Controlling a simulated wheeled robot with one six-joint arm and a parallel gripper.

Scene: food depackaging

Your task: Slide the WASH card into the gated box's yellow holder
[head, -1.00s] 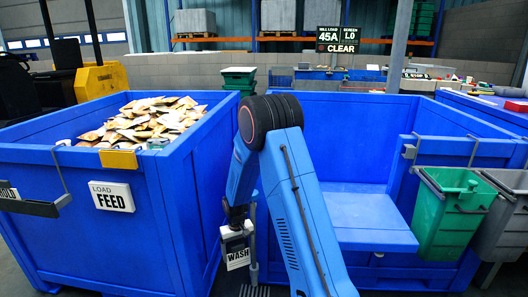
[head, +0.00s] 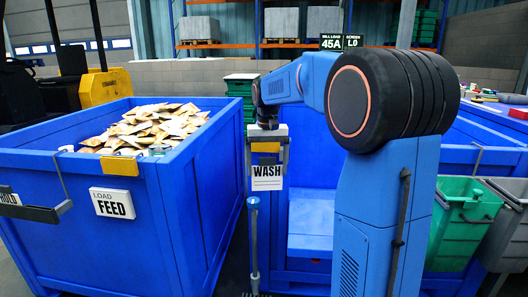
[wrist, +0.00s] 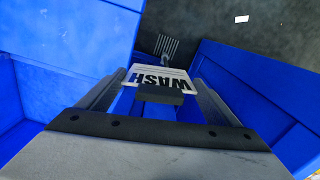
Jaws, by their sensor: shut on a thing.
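The white WASH card (head: 267,178) hangs upright between the fingers of my gripper (head: 267,162), which is shut on it. In the wrist view the card (wrist: 158,76) lies between the fingertips of my gripper (wrist: 162,84), its lettering inverted. A yellow holder (head: 265,147) shows just above the card between the fingers, at the gated blue box's left front corner. I cannot tell whether card and holder touch. The gated box (head: 310,215) stands behind my arm, which hides much of it.
The left blue box (head: 75,175) holds many packets (head: 150,127) and bears a FEED card (head: 112,203) and its own yellow holder (head: 120,168). A green bin (head: 460,215) hangs at the right.

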